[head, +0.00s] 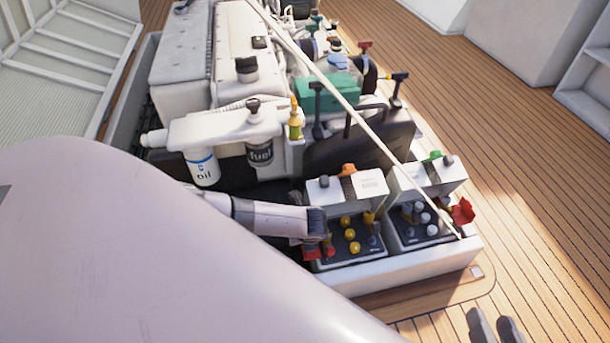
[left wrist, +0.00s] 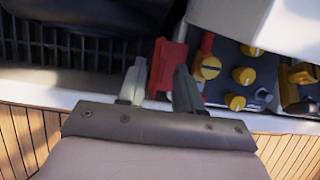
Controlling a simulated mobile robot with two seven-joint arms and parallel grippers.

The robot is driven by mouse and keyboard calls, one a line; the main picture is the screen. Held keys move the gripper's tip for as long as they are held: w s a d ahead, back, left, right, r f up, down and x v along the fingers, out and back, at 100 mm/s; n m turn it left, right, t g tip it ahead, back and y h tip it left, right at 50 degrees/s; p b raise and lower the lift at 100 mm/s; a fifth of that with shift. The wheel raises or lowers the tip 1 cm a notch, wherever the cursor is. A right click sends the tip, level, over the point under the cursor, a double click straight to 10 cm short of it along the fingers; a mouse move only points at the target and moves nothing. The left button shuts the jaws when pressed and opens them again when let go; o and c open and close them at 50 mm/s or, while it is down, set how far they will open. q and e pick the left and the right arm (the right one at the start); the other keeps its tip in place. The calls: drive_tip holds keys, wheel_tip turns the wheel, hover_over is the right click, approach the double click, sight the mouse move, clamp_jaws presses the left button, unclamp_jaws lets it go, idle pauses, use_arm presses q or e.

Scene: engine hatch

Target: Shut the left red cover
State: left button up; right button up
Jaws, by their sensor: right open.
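The left red cover (head: 311,251) is at the left edge of the left switch panel (head: 350,262), partly hidden by my left arm's end. In the left wrist view the red cover (left wrist: 167,62) stands out beside the yellow knobs, between and beyond the fingers of my left gripper (left wrist: 160,72). Those fingers are apart, and the cover is nearer the right one; I cannot tell whether they touch it. My right gripper (head: 491,318) is open and empty over the deck at the bottom right.
The right panel has another red cover (head: 462,211), tilted up. A thin pale rod (head: 365,130) slants across the engine box. The oil filter (head: 202,168) and fuel filter (head: 260,152) stand behind my left arm. The wooden deck (head: 540,190) at right is clear.

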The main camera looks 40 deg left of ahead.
use_arm(q)
clamp_jaws()
idle(1.5)
